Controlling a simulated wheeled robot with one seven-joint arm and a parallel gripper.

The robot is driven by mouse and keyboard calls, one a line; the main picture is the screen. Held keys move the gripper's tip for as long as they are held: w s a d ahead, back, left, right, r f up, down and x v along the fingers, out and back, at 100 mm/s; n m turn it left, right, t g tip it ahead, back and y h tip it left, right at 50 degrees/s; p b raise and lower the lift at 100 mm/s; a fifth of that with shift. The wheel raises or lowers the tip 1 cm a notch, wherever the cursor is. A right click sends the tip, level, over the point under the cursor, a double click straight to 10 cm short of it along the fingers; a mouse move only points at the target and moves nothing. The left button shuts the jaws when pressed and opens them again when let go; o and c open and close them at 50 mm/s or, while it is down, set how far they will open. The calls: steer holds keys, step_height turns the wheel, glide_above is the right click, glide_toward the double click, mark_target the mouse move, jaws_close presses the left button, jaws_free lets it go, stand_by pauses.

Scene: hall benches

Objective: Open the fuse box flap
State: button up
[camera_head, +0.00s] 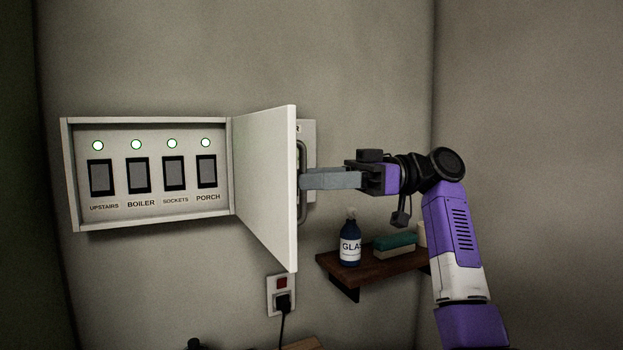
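The fuse box (147,222) is fixed to the wall at left, its inside showing. Its white flap (264,185) is hinged at the box's right side and stands swung out from the wall, well open. A grey bar handle (302,150) is on the flap's outer face, seen nearly edge-on. My gripper (305,181) comes from the right, its grey fingers level, their tips at the middle of the handle. The fingers overlap in this view, so I cannot tell whether they are closed on the handle.
Inside the box are several labelled switches (140,175) with lit green lamps above. A wall socket (281,294) with a plug is below the flap. A wooden shelf (375,264) holds a blue bottle (350,242) and a green-topped block (395,244) under my gripper.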

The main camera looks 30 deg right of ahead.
steer(key=shift+f, duration=0.1)
stand_by(0.3)
steer(key=b+v, duration=0.1)
steer(key=v, duration=0.7)
stand_by(0.3)
steer(key=shift+a, duration=0.1)
